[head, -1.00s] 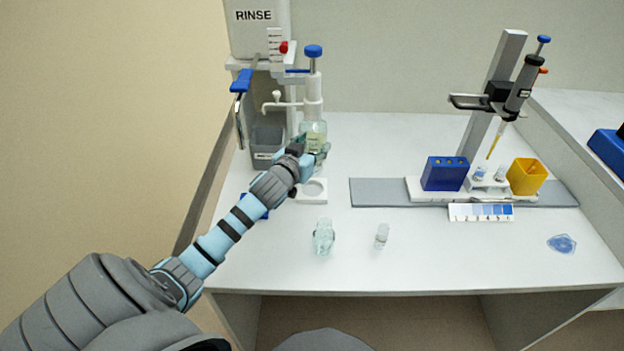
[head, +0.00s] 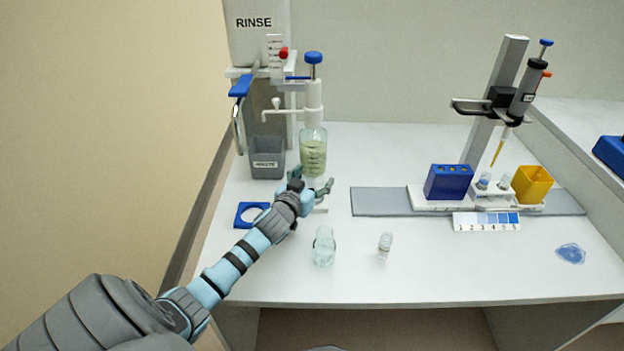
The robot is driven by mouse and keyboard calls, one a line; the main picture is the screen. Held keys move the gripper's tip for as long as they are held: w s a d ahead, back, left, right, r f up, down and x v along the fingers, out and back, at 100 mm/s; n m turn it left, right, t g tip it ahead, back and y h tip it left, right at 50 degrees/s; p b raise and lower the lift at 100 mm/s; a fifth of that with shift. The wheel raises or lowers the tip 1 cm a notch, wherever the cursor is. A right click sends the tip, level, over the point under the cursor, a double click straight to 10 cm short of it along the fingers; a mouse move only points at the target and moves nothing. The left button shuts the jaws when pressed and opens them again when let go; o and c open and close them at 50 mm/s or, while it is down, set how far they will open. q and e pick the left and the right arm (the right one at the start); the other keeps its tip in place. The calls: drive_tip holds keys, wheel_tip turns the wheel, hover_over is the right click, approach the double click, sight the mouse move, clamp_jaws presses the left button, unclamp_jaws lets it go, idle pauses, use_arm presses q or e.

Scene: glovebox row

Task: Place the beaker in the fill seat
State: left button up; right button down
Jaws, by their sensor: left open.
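A clear glass beaker (head: 324,246) stands upright on the white bench near its front, apart from my gripper. My left gripper (head: 311,184) is open and empty above the bench, behind the beaker and in front of the dispenser bottle. A blue square seat with a round opening (head: 240,222) lies left of my left wrist. A white plate (head: 320,211) is mostly hidden behind my gripper; only an edge shows. I cannot tell from labels which one is the fill seat. My right gripper is out of view.
The dispenser bottle (head: 313,153) and grey waste bin (head: 267,163) stand behind my gripper. A small vial (head: 385,245) is right of the beaker. A blue rack (head: 449,182), yellow cup (head: 532,184) and pipette stand (head: 495,100) are at right.

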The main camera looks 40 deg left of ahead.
use_arm(q)
drive_tip(key=shift+s, duration=0.1)
drive_tip(key=p+v, duration=0.1)
drive_tip(key=v, duration=1.1)
drive_tip(key=shift+p, duration=0.35)
